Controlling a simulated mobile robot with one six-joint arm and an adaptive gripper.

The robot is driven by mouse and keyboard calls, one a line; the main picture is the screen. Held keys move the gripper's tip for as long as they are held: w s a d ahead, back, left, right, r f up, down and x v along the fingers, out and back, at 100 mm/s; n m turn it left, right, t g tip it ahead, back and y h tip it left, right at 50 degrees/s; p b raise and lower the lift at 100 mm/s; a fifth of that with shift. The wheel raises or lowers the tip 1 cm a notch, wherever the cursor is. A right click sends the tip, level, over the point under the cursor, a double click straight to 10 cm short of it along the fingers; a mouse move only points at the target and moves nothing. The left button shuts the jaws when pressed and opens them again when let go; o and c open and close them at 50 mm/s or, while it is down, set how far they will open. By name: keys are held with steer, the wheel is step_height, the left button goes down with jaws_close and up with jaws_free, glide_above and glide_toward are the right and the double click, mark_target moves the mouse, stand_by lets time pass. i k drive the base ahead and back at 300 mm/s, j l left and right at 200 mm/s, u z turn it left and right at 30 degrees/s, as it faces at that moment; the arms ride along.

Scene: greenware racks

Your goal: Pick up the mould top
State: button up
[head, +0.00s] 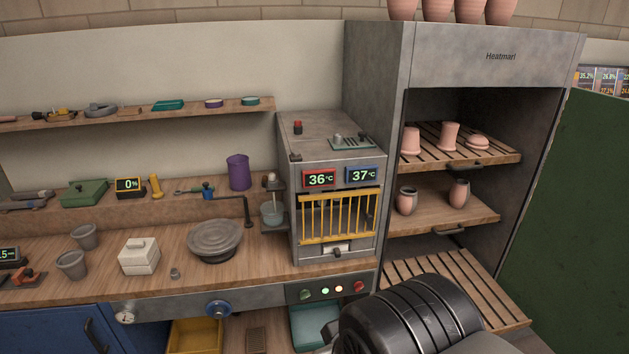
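The mould (138,264) is a pale, boxy block on the wooden workbench, left of a round grey turntable. Its upper part, which I take for the mould top (138,246), has a small raised grip and sits on the lower part with a thin seam between them. My gripper is not in view. Only a dark, ribbed part of my arm shows at the bottom right, well away from the mould.
The turntable (215,238) stands right of the mould, with a small grey piece (175,273) between them. Grey cups (72,265) stand to the left. A caged oven (335,190) and an open rack (445,215) with pink pots are on the right. The bench front before the mould is clear.

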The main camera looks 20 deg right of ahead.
mark_target(139, 250)
steer(key=i+j, duration=0.25)
steer(key=i+j+z, duration=0.15)
steer(key=i+j, duration=0.15)
steer(key=j, duration=0.15)
steer(key=i+j, duration=0.25)
steer(key=j, duration=0.15)
steer(key=i+j+z, duration=0.1)
steer(key=i+j, duration=0.15)
steer(key=j, duration=0.15)
steer(key=i+j, duration=0.25)
steer(key=j, duration=0.15)
steer(key=i+j+z, duration=0.15)
steer(key=j, duration=0.25)
steer(key=i+j, duration=0.3)
steer(key=j, duration=0.15)
steer(key=i+j+z, duration=0.1)
steer(key=j, duration=0.35)
steer(key=i, duration=0.1)
